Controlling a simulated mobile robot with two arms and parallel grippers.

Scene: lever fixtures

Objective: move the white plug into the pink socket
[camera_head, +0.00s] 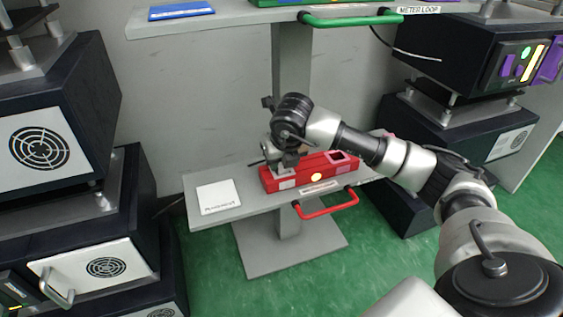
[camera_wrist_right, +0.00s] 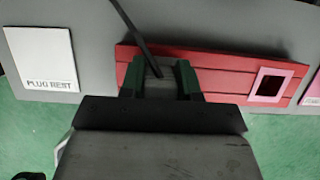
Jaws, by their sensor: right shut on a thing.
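My right gripper (camera_head: 284,164) is low over the left end of the red block (camera_head: 310,182). In the wrist view, the right gripper's green-tipped fingers (camera_wrist_right: 159,80) are shut on the white plug (camera_wrist_right: 159,86), which looks greyish there. A dark cable (camera_wrist_right: 134,27) runs up from the plug. I cannot tell whether the plug is seated in the block or just above it. The pink socket (camera_wrist_right: 271,84) is a pink-rimmed square opening at the block's right end, apart from the plug. The socket also shows in the head view (camera_head: 341,157). My left gripper is not in view.
A white card marked PLUG REST (camera_wrist_right: 42,60) lies on the grey shelf (camera_head: 260,216), left of the block. A red handle (camera_head: 328,208) projects at the shelf's front. An upper shelf (camera_head: 240,18) overhangs behind. Dark cabinets (camera_head: 45,130) stand at left and right.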

